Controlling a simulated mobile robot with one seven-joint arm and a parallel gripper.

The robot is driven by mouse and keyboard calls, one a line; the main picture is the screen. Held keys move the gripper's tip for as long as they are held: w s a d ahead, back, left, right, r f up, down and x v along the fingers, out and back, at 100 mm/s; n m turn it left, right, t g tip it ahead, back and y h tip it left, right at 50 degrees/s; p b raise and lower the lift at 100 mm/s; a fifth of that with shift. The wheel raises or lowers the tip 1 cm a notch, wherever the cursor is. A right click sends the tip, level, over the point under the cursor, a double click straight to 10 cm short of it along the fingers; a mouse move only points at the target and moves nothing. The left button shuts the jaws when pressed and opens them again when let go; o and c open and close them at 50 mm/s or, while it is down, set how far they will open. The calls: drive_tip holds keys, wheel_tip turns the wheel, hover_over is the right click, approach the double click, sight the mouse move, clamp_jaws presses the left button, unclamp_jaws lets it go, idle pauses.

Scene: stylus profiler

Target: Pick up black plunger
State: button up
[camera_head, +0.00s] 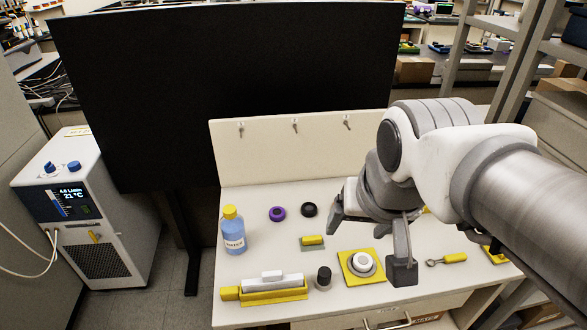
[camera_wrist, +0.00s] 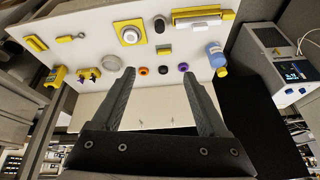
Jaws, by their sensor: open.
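A small black upright cylinder, which looks like the black plunger (camera_head: 324,276), stands on the white bench, between the yellow-and-white block and the yellow square base with a white round part. In the wrist view the plunger (camera_wrist: 159,24) is near the top, beyond the fingertips. My gripper (camera_head: 370,246) is open and empty above the bench, up and to the right of the plunger in the head view. In the wrist view my gripper (camera_wrist: 159,74) has its fingers spread wide, with rings in the gap. The plunger is apart from both fingers and unobstructed.
A blue bottle (camera_head: 233,232), purple ring (camera_head: 277,213), black ring (camera_head: 309,210), small yellow-topped block (camera_head: 312,241), yellow-and-white block (camera_head: 272,286) and yellow square base (camera_head: 349,276) surround the plunger. A yellow-handled tool (camera_head: 453,258) lies right. A backboard (camera_head: 270,155) stands behind.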

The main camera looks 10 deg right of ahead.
drive_tip(key=w+f+m+g+b, duration=0.1)
drive_tip(key=w+f+m+g, duration=0.1)
drive_tip(key=w+f+m, duration=0.5)
drive_tip(key=m+g+b, duration=0.2)
drive_tip(key=m+g, duration=0.1)
drive_tip(key=m, duration=0.8)
hover_over(325, 272)
wheel_tip(325, 272, down, 8)
drive_tip(key=f, duration=0.4)
drive_tip(key=f+b, duration=0.1)
drive_tip(key=f, duration=0.7)
drive_tip(key=shift+w+d, duration=0.1)
drive_tip(key=shift+d, duration=0.25)
drive_tip(key=shift+a+f+b, duration=0.2)
drive_tip(key=shift+f+b, duration=0.15)
drive_tip(key=shift+f, duration=1.1)
drive_tip(key=shift+a+f+b, duration=0.15)
drive_tip(key=shift+f+b, duration=0.15)
drive_tip(key=shift+f, duration=1.15)
clamp_jaws()
drive_tip(key=shift+r, duration=0.1)
